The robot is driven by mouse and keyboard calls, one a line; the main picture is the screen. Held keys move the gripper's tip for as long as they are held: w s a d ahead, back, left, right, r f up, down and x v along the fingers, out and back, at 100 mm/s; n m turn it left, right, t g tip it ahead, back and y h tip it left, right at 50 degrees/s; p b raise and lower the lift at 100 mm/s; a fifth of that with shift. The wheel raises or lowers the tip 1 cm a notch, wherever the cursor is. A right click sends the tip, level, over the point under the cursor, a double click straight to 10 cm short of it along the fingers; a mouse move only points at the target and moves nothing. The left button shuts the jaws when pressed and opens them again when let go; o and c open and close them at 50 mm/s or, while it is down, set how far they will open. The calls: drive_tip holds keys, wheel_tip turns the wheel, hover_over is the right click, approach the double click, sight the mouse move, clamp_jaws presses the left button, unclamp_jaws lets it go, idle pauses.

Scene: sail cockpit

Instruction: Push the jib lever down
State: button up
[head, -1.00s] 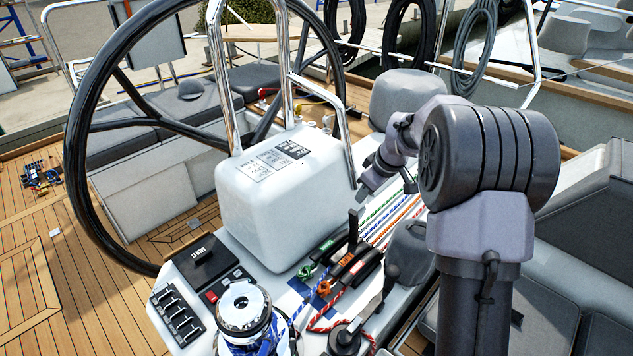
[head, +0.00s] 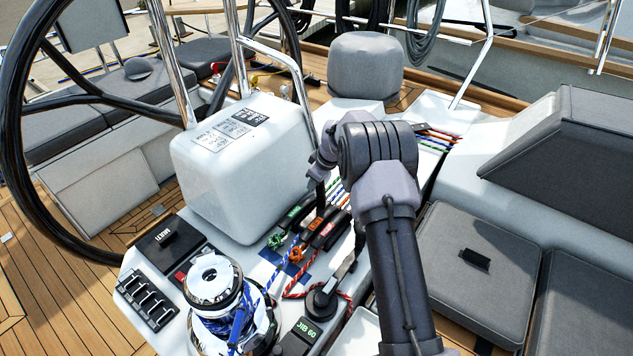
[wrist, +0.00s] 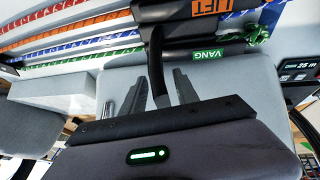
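Rope clutches stand side by side on the white console: one with a green label (head: 292,212), one with an orange label (head: 316,224) and one with a red label (head: 327,230). My gripper (head: 320,190) is over their far end, small and partly hidden by my arm in the head view. In the wrist view my gripper (wrist: 157,88) is open, with a raised black lever (wrist: 155,58) between its fingers. The lever's upper end is near the palm. Its base is beside the orange clutch (wrist: 207,9); I cannot tell which clutch it belongs to. No clutch label reading "jib" is legible.
A winch (head: 213,285) with blue rope stands in front left. A black handle by a "JIB 60" label (head: 307,329) is near. The white pedestal box (head: 240,165) and wheel (head: 22,150) are left. Grey cushions (head: 490,255) lie right. Coloured ropes (wrist: 90,45) run from the clutches.

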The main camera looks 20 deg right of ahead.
clamp_jaws()
idle(1.4)
